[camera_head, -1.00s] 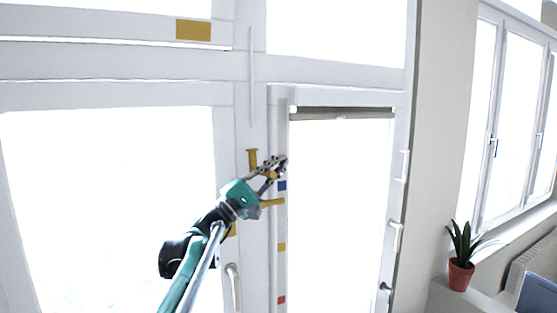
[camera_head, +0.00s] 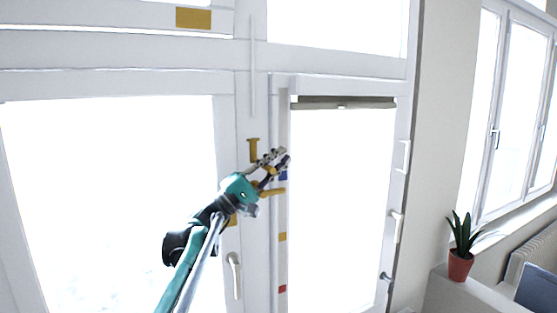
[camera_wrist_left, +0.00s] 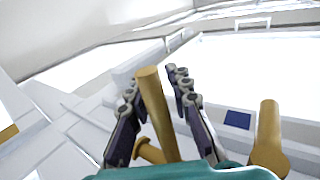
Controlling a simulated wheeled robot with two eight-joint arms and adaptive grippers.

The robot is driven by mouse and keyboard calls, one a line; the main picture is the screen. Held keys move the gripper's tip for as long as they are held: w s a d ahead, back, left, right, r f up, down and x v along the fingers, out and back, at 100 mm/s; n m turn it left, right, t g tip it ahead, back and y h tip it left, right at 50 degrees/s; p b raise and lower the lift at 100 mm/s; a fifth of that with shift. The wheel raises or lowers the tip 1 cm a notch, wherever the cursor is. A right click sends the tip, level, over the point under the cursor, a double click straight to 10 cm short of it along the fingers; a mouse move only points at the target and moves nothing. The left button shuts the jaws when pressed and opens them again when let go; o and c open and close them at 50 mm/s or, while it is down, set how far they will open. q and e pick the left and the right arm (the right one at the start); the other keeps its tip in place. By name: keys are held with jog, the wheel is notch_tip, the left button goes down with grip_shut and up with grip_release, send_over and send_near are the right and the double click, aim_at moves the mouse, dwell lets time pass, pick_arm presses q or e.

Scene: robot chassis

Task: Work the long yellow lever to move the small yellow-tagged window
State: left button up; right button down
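A yellow tag (camera_head: 193,18) is on the frame of the small upper left window. A yellow lever (camera_wrist_left: 158,112) stands between the two fingers of my left gripper (camera_wrist_left: 158,100), which are apart on either side of it. In the head view my left gripper (camera_head: 279,158) is at the middle window post and partly covers the lever there. Other yellow handle pieces show close by: an upright one (camera_head: 253,149) just left of the fingers and a sideways one (camera_head: 272,191) below them. Contact between fingers and lever cannot be told. My right gripper is not in view.
A blue tag (camera_head: 283,176), a yellow tag (camera_head: 283,237) and a red tag (camera_head: 283,288) run down the right window's frame. A potted plant (camera_head: 460,264) stands at the right.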

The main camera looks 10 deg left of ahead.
pick_arm(q)
jog(key=v, duration=1.2)
jog(key=s+d+f+m+g+y+b, duration=0.1)
jog(key=s+d+f+g+y+b, duration=0.25)
jog(key=f, duration=0.75)
jog(key=s+d+f+y+b, duration=0.2)
jog(key=s+d+f+b, duration=0.3)
jog(key=f, duration=0.5)
jog(key=s+d+f+m+g+y+b, duration=0.15)
jog(key=s+d+f+y+b, duration=0.35)
jog(key=f, duration=0.6)
jog(key=s+a+f+m+y+b, duration=0.1)
jog(key=s+a+f+y+b, duration=0.2)
jog(key=f, duration=0.9)
jog(key=s+a+f+m+g+y+b, duration=0.1)
jog(key=s+f+b, duration=0.5)
jog(key=f, duration=0.6)
jog(key=s+a+f+m+g+y+b, duration=0.1)
jog(key=s+a+f+y+b, duration=0.4)
jog(key=f, duration=0.7)
jog(key=shift+s+a+f+m+y, duration=0.3)
jog(key=shift+s+a+m+y, duration=0.25)
jog(key=shift+s+a, duration=0.5)
